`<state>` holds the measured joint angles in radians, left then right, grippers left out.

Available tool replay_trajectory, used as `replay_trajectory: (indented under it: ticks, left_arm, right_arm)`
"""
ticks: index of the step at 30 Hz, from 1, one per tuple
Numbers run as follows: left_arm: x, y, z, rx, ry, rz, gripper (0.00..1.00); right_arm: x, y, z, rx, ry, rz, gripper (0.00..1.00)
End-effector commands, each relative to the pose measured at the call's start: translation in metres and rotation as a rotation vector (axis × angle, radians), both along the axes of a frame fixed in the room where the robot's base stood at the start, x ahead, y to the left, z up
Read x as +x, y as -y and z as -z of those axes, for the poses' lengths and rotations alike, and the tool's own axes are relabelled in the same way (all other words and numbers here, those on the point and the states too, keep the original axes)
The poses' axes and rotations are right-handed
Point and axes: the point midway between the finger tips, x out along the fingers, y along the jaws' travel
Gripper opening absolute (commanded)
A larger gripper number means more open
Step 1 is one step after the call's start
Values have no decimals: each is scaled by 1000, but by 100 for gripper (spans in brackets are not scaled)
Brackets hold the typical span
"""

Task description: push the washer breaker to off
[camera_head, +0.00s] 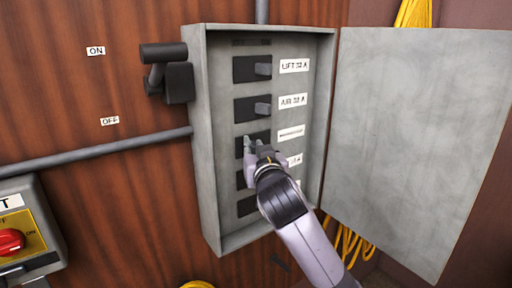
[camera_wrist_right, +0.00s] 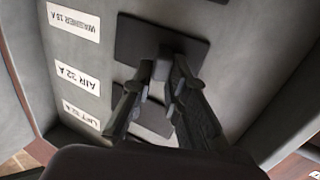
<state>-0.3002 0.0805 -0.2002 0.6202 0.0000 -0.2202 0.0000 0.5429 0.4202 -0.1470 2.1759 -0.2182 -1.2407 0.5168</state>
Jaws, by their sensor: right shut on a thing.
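The washer breaker (camera_head: 240,147) is the third dark breaker down in the open grey panel; its label is too blurred to read in the head view. In the wrist view the "WASHER" label (camera_wrist_right: 73,22) lies beside its dark plate (camera_wrist_right: 135,38). My right gripper (camera_head: 254,144) is at this breaker, its fingertips shut on the small grey lever (camera_wrist_right: 162,68), which they partly hide. My right wrist covers parts of the lower breakers and labels. My left gripper is not in view.
The lift breaker (camera_head: 245,68) and air breaker (camera_head: 245,108) are above, levers toward the right. The open panel door (camera_head: 420,140) stands at the right. A black handle (camera_head: 170,75) is on the box's left side. A red rotary switch (camera_head: 10,241) is lower left.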

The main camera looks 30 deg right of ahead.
Motion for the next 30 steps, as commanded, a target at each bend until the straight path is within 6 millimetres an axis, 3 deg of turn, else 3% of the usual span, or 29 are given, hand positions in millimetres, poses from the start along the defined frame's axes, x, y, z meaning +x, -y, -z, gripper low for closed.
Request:
replay_trajectory:
  ticks: [10, 11, 19, 30]
  left_arm:
    - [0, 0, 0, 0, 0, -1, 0]
    - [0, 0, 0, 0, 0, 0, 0]
    - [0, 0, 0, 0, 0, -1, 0]
    - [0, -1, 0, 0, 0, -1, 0]
  right_arm:
    - [0, 0, 1, -1, -3, 1, 0]
    - [0, 0, 1, -1, -3, 1, 16]
    - [0, 0, 1, 0, -2, 1, 34]
    - [-4, -2, 0, 0, 0, 0, 35]
